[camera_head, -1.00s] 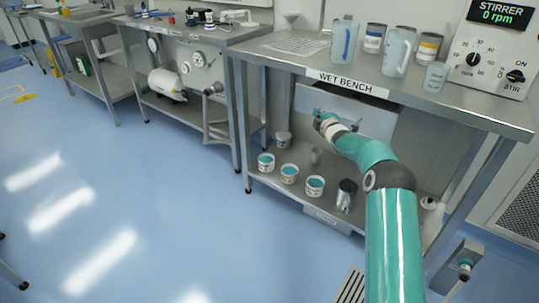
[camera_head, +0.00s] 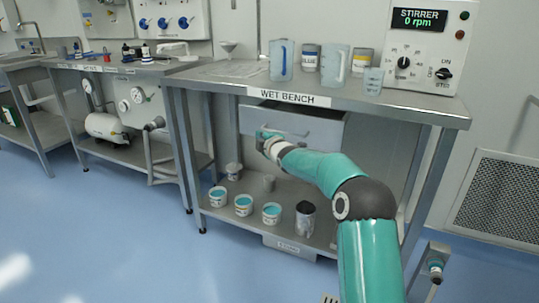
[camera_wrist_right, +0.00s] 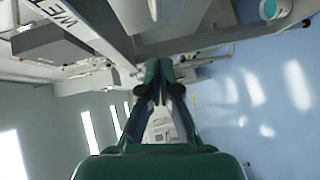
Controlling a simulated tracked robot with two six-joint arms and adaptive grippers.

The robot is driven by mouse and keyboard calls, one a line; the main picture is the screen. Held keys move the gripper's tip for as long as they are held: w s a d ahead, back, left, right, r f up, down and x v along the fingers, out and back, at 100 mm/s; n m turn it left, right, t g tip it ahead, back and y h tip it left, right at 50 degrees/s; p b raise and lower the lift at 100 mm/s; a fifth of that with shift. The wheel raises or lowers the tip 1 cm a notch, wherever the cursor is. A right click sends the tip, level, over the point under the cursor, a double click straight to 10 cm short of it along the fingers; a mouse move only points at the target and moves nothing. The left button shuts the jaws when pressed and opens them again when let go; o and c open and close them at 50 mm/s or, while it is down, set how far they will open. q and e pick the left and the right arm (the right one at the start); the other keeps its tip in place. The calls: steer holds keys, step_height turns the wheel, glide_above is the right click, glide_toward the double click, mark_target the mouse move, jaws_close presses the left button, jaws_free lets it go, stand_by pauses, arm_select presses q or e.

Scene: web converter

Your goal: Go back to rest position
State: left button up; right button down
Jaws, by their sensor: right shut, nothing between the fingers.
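My right arm reaches in from the bottom right of the head view. Its gripper (camera_head: 266,138) is small there, in front of the open drawer (camera_head: 318,131) under the wet bench (camera_head: 215,84). I cannot tell from that view whether it touches the drawer. In the right wrist view the fingers of the right gripper (camera_wrist_right: 157,78) are together, with nothing seen between them. The drawer (camera_wrist_right: 50,42) and the bench label (camera_wrist_right: 58,12) show at the upper left there. My left gripper is in neither view.
Teal-filled tubs (camera_head: 243,205) and a dark-topped can (camera_head: 305,218) stand on the lower shelf. Jugs (camera_head: 283,60) and the stirrer unit (camera_head: 410,45) stand on the bench top. A floor-standing fitting (camera_head: 432,265) is at the lower right. Blue floor (camera_head: 90,240) is clear at left.

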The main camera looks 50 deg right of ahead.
steer(key=v, duration=0.8)
steer(key=w+a+f+n+g+y, duration=0.1)
steer(key=w+a+f+y, duration=0.15)
steer(key=a+f, duration=0.45)
steer(key=w+a+f+n+y, duration=0.1)
steer(key=w+a+f+y, duration=0.1)
steer(key=w+a+f, duration=0.35)
steer(key=s+a+f+m+g+y, duration=0.15)
steer(key=s+a+f, duration=0.25)
steer(key=a+f, duration=0.55)
steer(key=s+a+f+g+y, duration=0.2)
steer(key=s+a+f+g, duration=0.15)
steer(key=a+f, duration=0.6)
steer(key=s+a+f+m+g+y, duration=0.1)
steer(key=s+a+f+m+g, duration=0.1)
steer(key=s+a+f, duration=0.4)
steer(key=s+a+f+m+g+y, duration=0.1)
steer(key=s+a+f+m+g, duration=0.2)
steer(key=s, duration=0.6)
steer(key=s+a+f+m+g+y, duration=0.1)
steer(key=s+a+f, duration=0.3)
steer(key=s+f, duration=0.25)
steer(key=s+a+m+g, duration=0.1)
steer(key=s+m+g, duration=0.1)
steer(key=s+m, duration=0.55)
step_height(320, 180, up, 33)
steer(key=p, duration=3.2)
steer(key=shift+a, duration=0.15)
